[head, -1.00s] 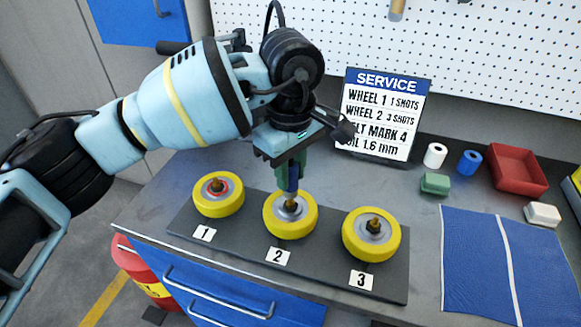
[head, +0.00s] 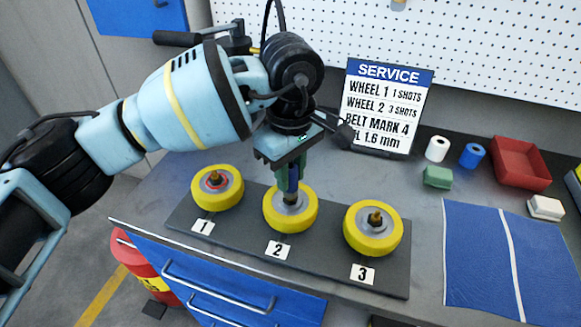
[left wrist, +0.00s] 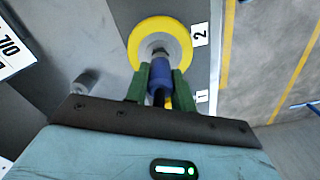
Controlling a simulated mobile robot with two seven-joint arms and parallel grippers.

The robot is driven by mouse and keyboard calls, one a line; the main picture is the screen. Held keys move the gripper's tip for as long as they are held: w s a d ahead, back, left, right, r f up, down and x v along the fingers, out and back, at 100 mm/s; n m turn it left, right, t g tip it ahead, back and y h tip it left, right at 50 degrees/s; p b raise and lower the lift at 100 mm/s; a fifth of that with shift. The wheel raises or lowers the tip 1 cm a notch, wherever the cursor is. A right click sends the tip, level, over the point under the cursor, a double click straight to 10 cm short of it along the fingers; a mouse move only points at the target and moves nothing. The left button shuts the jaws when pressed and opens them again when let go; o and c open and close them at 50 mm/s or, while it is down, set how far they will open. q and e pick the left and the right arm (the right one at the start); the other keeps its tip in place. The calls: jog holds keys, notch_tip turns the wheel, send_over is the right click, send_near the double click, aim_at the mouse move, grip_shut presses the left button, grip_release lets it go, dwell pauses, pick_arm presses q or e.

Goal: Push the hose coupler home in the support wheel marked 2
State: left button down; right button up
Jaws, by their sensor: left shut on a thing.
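Wheel 2 is a yellow wheel (head: 271,208) with a grey hub, in the middle of a dark base; it also shows in the left wrist view (left wrist: 136,46). Its label 2 (head: 277,250) lies in front. My left gripper (head: 289,184) points down over the hub, its green fingers shut on the blue hose coupler (left wrist: 159,75). The coupler's lower end is at the hub's central fitting and looks roughly in line with it. The fitting is mostly hidden, so I cannot tell how deep the coupler sits. My right gripper is out of view.
Wheel 1 (head: 233,194) and wheel 3 (head: 350,232) stand close on either side. Behind are the service sign (head: 388,105), white and blue rolls, a green block (head: 437,177) and a red tray (head: 521,165). A blue mat (head: 475,260) lies at right.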

aim_at(290, 166)
pick_arm(q)
jog(key=shift+f, duration=0.2)
jog(key=c, duration=1.1)
grip_release()
jog(key=shift+r, duration=3.95)
